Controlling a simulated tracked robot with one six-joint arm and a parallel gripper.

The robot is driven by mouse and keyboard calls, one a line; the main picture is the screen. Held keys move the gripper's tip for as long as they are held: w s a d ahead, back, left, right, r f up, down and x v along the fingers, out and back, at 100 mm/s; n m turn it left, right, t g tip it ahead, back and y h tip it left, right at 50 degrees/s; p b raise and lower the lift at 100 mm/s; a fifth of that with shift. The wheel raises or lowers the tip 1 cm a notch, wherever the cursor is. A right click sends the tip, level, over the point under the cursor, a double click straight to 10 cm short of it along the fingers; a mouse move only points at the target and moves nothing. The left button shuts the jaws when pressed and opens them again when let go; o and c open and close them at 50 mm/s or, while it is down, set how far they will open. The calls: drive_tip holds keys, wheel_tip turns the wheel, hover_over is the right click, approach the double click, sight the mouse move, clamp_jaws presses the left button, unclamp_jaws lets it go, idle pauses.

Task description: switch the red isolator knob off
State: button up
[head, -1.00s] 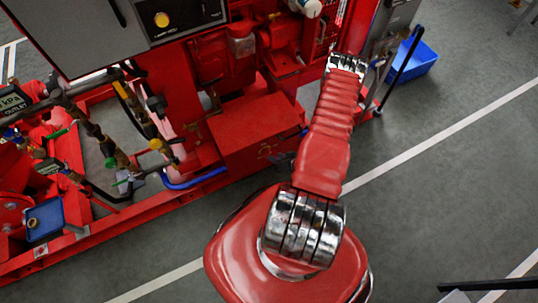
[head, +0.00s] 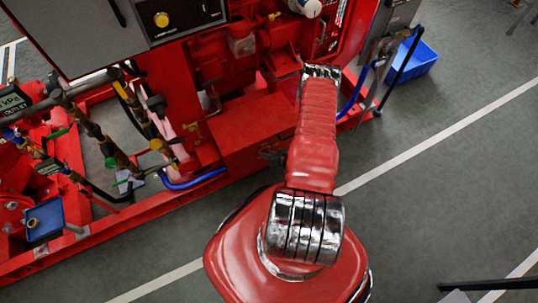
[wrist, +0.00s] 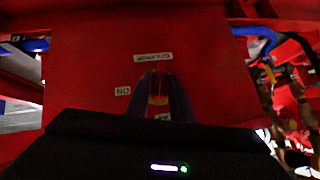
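In the wrist view, a red panel (wrist: 85,70) fills most of the picture. It bears a small white "ON" label (wrist: 122,91) and another white label (wrist: 153,57) that reads upside down. The red isolator knob (wrist: 158,88) appears as a narrow red and yellowish shape below the upper label. My gripper (wrist: 159,78) reaches toward the panel with two dark fingers apart, one on each side of this shape. I cannot tell whether they touch it. In the head view, the fingers and the knob are hidden behind my red arm.
The red pumpset frame (head: 130,215) carries pipes, hoses and a grey control cabinet (head: 75,35) at the left. A blue hose (wrist: 265,40) runs right of the panel in the wrist view. A blue bin (head: 420,58) stands on the floor behind.

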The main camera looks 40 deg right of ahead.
clamp_jaws()
drive_tip(key=shift+w+a+h, duration=0.1)
drive_tip(key=shift+a+h, duration=0.05)
drive_tip(key=shift+h, duration=0.15)
drive_tip(key=shift+n+g+h, duration=0.3)
drive_tip(key=shift+n+h, duration=0.2)
drive_tip(key=shift+h, duration=0.1)
drive_tip(key=shift+o, duration=1.3)
unclamp_jaws()
drive_tip(key=shift+r, duration=0.1)
